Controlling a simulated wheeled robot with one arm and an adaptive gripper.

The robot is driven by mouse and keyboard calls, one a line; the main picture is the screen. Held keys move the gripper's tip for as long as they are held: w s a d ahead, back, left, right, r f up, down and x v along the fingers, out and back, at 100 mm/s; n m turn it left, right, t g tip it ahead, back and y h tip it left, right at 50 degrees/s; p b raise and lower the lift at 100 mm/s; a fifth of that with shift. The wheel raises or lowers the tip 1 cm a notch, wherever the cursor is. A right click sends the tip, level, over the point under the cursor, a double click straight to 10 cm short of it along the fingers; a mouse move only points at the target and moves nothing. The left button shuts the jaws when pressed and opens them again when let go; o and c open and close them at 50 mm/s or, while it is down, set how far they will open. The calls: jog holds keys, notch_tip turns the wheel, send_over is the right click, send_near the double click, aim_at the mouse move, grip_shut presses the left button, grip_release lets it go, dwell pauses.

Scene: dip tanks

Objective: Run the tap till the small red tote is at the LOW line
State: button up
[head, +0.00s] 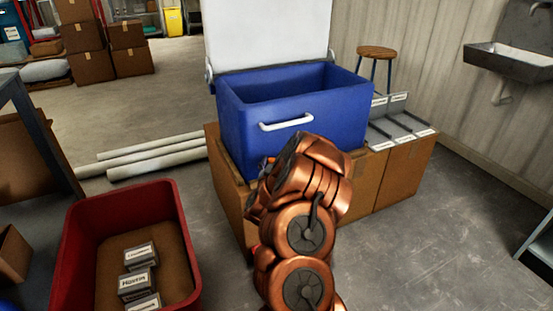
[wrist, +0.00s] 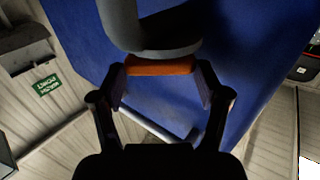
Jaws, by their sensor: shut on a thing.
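The large red tote (head: 75,235) stands on the floor at lower left in the head view, with several labelled boxes inside. A sliver of red (head: 253,250) shows low beside my arm; I cannot tell what it belongs to. My gripper (wrist: 161,78) is shut on an orange piece (wrist: 160,66), seemingly the tap's handle, below a rounded grey part (wrist: 155,35). The blue cooler (wrist: 80,40) fills the background behind it. No LOW line or water shows.
The blue cooler (head: 236,125), its white lid (head: 265,35) raised, stands on cardboard boxes (head: 405,170). White pipes (head: 150,155) lie on the floor to the left. A stool (head: 376,53) and wall sink (head: 510,60) are behind at right. Floor at lower right is mostly clear.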

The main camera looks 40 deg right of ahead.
jog(key=shift+r+m+g+p, duration=0.1)
jog(key=shift+m+g+p, duration=0.2)
jog(key=shift+g+p, duration=0.1)
dwell(0.3)
jog(key=o, duration=1.2)
jog(key=shift+c, duration=0.2)
jog(key=shift+a, duration=0.15)
jog(key=v, duration=0.7)
jog(key=shift+a, duration=0.15)
